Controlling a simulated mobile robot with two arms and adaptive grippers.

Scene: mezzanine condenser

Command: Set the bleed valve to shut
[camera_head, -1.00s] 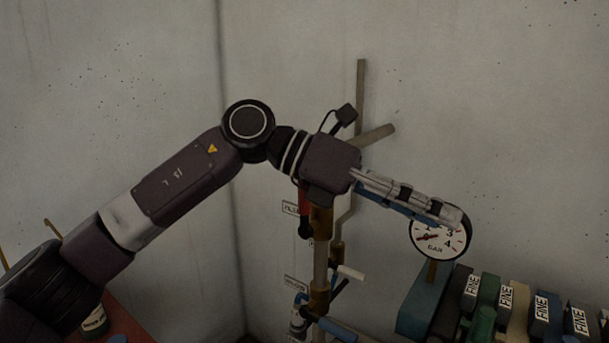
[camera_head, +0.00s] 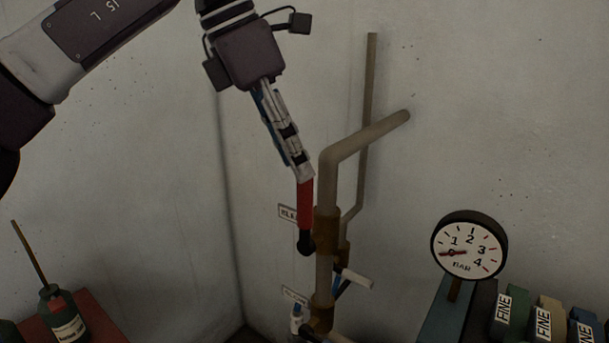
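A red lever (camera_head: 306,198) with a black ball end hangs down, in line with the vertical pipe (camera_head: 325,270) and in front of the upper brass valve body (camera_head: 328,226). A small tag (camera_head: 288,213) beside it is partly hidden by the lever; I cannot read it surely. My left gripper (camera_head: 304,174) comes down from above, its fingers pointing down, with the tips at the lever's upper end. The fingers are seen edge-on and overlap, so their opening and any contact are unclear. My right gripper is not in view.
A lower brass valve (camera_head: 320,315) with another tag (camera_head: 295,294) is below. A bottle (camera_head: 62,318) stands on a red surface at lower left.

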